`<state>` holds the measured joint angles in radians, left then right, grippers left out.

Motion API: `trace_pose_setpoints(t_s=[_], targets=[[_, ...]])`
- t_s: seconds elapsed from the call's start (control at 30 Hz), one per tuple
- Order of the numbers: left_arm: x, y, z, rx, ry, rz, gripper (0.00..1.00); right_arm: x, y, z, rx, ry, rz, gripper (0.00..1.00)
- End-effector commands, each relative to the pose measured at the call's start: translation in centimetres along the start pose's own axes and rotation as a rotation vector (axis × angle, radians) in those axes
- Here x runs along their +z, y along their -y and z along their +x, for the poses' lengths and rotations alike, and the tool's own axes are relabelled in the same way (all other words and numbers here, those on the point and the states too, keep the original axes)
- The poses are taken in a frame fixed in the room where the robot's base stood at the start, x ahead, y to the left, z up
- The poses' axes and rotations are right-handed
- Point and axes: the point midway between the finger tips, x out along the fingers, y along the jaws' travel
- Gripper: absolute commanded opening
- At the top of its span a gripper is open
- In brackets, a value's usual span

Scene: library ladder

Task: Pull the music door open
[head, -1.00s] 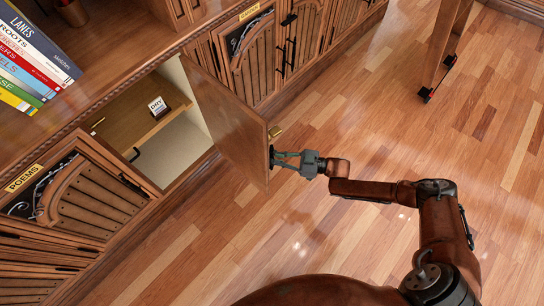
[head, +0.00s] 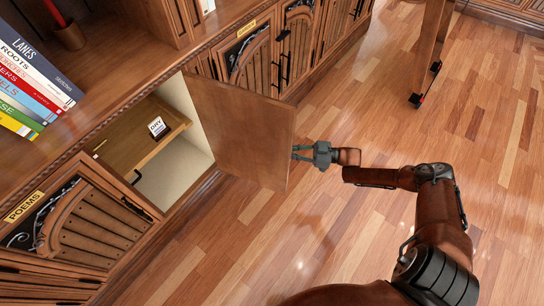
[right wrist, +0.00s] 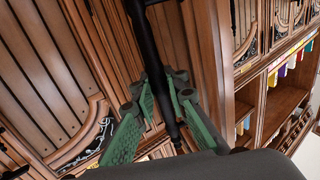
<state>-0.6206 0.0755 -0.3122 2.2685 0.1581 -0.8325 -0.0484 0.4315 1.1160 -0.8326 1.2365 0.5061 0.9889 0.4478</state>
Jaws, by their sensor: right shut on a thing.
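A wooden cabinet door (head: 240,130) stands swung well out from its cabinet, its plain inner face toward me in the head view. Its front and any label are hidden there, so I cannot read whether it says music. My right gripper (head: 299,152) is at the door's free edge, on the far side. In the right wrist view, the green fingers of my right gripper (right wrist: 162,110) are shut on a black bar handle (right wrist: 156,65) on the carved door front. My left gripper is not in view.
The opened compartment (head: 175,175) holds a wooden drawer or shelf with a small box marked DRY (head: 157,127). A closed POEMS door (head: 85,220) is nearer me. Books (head: 35,80) lie above. A wooden ladder (head: 430,55) stands at back right. The floor (head: 340,225) between is clear.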

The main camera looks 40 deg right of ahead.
Motion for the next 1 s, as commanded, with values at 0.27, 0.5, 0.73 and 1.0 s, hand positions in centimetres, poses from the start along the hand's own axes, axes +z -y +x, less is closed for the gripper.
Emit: trace_pose_setpoints(t_s=[0.27,0.5,0.73,1.0], targets=[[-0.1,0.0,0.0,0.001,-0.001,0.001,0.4,0.1,-0.1,-0.2,0.003,0.005,0.001,0.16],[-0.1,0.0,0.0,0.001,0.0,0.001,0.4,0.1,0.1,0.1,-0.002,0.003,0.0,0.29],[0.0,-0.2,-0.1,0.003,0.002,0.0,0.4,0.1,0.1,0.1,-0.002,0.002,0.0,0.29],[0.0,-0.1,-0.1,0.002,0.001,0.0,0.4,0.2,0.0,-3.4,0.001,0.007,-0.001,0.29]])
